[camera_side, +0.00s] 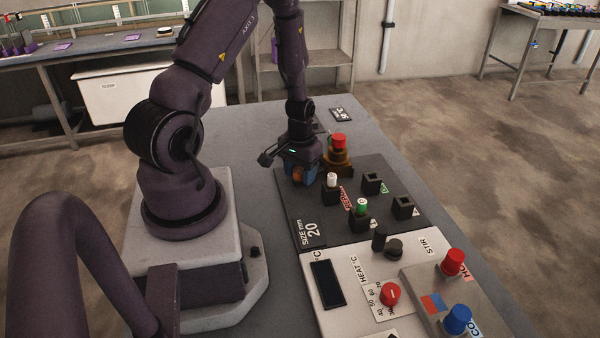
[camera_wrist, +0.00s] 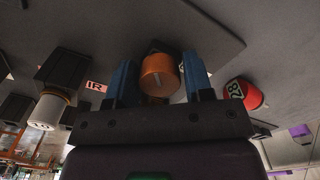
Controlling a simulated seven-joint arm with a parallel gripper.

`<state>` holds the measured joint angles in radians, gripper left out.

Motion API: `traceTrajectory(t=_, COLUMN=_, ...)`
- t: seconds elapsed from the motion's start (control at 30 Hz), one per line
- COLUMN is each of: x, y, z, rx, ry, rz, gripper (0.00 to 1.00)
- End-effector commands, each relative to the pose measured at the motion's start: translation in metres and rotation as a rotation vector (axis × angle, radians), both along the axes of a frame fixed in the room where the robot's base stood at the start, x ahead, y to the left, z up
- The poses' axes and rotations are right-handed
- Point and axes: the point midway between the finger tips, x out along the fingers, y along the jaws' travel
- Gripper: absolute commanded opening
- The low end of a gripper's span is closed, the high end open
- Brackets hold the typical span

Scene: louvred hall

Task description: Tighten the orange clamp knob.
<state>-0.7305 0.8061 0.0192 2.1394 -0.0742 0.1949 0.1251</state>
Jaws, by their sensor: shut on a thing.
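The orange clamp knob (camera_wrist: 160,76) sits between the two blue fingers of my gripper (camera_wrist: 160,80) in the wrist view, with a pale mark line on its face. My gripper is shut on it. In the side view my gripper (camera_side: 298,174) is low over the far left part of the dark panel (camera_side: 290,208), and a bit of the orange knob (camera_side: 298,176) shows between the fingers. The knob's mount is mostly hidden.
A red-capped item (camera_side: 339,141) on an amber base stands close behind my gripper. A white-capped vial (camera_side: 332,180) and a green-capped one (camera_side: 361,207) stand in black holders to the right. Nearer are a heater panel with a red dial (camera_side: 390,294) and red and blue knobs.

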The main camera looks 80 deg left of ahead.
Motion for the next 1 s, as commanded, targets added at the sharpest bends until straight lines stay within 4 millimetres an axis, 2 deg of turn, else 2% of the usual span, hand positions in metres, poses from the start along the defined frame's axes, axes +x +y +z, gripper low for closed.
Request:
traceTrajectory(t=0.1, x=-0.0007, y=-0.0014, z=0.0, rx=-0.002, ry=0.005, rz=-0.019, gripper=0.0)
traceTrajectory(t=0.13, x=-0.0006, y=-0.0014, z=0.0, rx=-0.002, ry=0.005, rz=-0.019, gripper=0.52)
traceTrajectory(t=0.27, x=-0.0006, y=-0.0012, z=0.0, rx=-0.002, ry=0.004, rz=-0.015, gripper=0.81)
traceTrajectory(t=1.0, x=-0.0003, y=-0.0005, z=0.0059, rx=-0.001, ry=0.002, rz=0.011, gripper=0.81)
